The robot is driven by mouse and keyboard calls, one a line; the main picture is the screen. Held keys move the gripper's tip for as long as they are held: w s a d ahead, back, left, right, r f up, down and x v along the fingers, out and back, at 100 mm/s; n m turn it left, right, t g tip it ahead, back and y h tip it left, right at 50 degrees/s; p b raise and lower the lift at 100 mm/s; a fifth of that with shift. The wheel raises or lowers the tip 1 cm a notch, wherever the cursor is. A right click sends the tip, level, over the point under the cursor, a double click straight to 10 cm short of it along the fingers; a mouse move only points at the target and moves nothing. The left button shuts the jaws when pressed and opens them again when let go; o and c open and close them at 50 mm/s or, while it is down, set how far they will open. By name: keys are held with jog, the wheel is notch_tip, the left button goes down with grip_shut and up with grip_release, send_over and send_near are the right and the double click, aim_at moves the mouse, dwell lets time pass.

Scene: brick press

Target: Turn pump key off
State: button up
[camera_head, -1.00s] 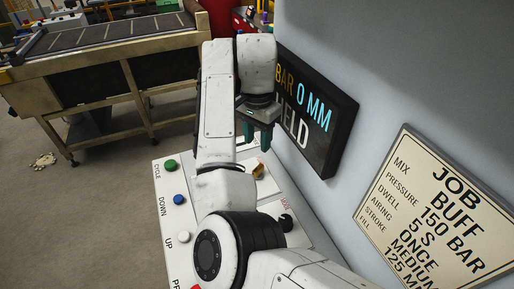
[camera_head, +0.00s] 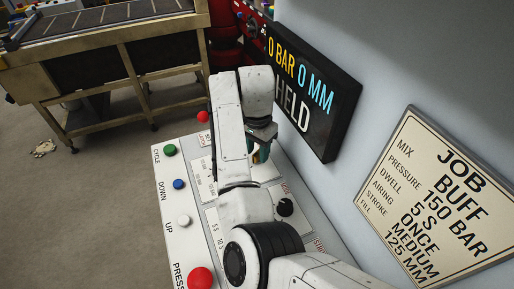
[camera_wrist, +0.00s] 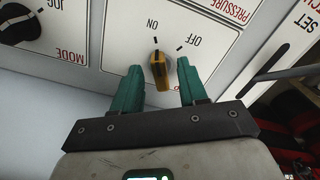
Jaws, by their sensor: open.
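The pump key (camera_wrist: 159,72) is a yellow-brown and black key on a white panel section with inverted ON and OFF labels. It points at about the ON mark; the OFF mark is to its right in the wrist view. My gripper (camera_wrist: 159,68) is open, with one green finger on each side of the key and a small gap on both sides in the picture. I cannot tell how deep the fingers reach.
The control panel (camera_head: 172,219) has green (camera_head: 169,150), blue (camera_head: 179,184), white (camera_head: 184,221) and red (camera_head: 200,278) buttons. A black mode knob (camera_wrist: 18,22) is left of the key. A display (camera_head: 318,100) reading HELD and a job sign (camera_head: 440,205) hang on the right wall.

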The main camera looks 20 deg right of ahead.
grip_shut()
dwell(0.3)
jog(key=shift+m, duration=0.3)
jog(key=m+p, duration=0.1)
jog(key=m, duration=0.4)
jog(key=shift+w, duration=0.15)
jog(key=m, duration=0.6)
jog(key=shift+w, duration=0.15)
jog(key=shift+m, duration=0.3)
dwell(0.3)
grip_release()
